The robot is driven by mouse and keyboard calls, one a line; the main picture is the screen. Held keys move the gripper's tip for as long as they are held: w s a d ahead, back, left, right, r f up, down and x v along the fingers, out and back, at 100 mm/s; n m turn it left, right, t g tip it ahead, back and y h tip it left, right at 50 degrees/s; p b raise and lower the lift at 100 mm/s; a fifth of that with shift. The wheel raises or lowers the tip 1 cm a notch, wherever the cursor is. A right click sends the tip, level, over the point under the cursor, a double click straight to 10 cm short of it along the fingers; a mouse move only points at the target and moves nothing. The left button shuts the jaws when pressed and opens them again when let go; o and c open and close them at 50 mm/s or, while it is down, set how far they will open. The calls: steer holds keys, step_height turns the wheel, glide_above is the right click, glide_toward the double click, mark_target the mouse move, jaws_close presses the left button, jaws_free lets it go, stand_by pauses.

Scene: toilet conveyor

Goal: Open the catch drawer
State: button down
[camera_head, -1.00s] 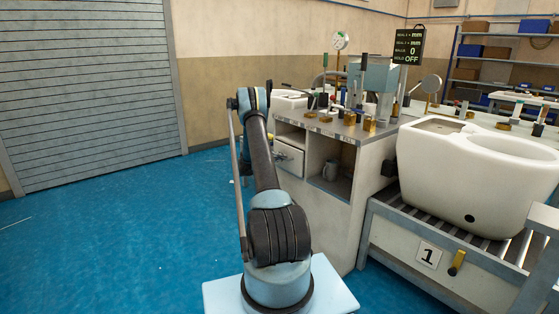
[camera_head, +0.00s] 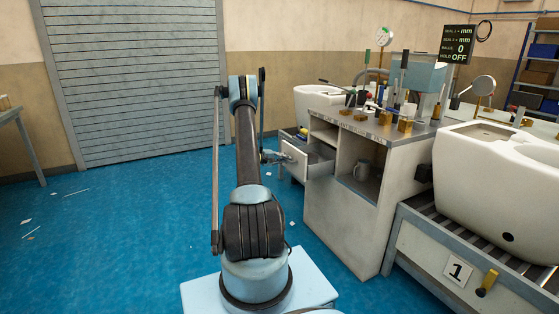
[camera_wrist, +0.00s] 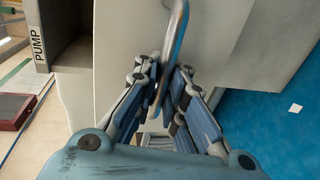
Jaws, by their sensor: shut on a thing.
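The catch drawer (camera_head: 295,161), white with a metal handle, stands partly pulled out of the left side of the workbench cabinet (camera_head: 338,215). Part of its inside shows behind the front panel. My gripper (camera_head: 277,157) is at the drawer front, small in the head view. In the wrist view my gripper (camera_wrist: 166,88) is shut on the curved metal drawer handle (camera_wrist: 176,40), with a finger on either side of the bar. The drawer front (camera_wrist: 125,35) fills much of that view.
An open cubby with a mug (camera_head: 362,171) is right of the drawer. Fixtures crowd the bench top. A white toilet (camera_head: 505,180) stands on the roller conveyor (camera_head: 425,250) at right. The blue floor (camera_head: 120,230) is mostly clear at left, with scattered scraps. A table (camera_head: 18,120) stands at far left.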

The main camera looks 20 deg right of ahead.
steer(key=shift+a, duration=0.55)
steer(key=c, duration=1.7)
jaws_free()
steer(key=shift+o, duration=0.2)
steer(key=v, duration=1.2)
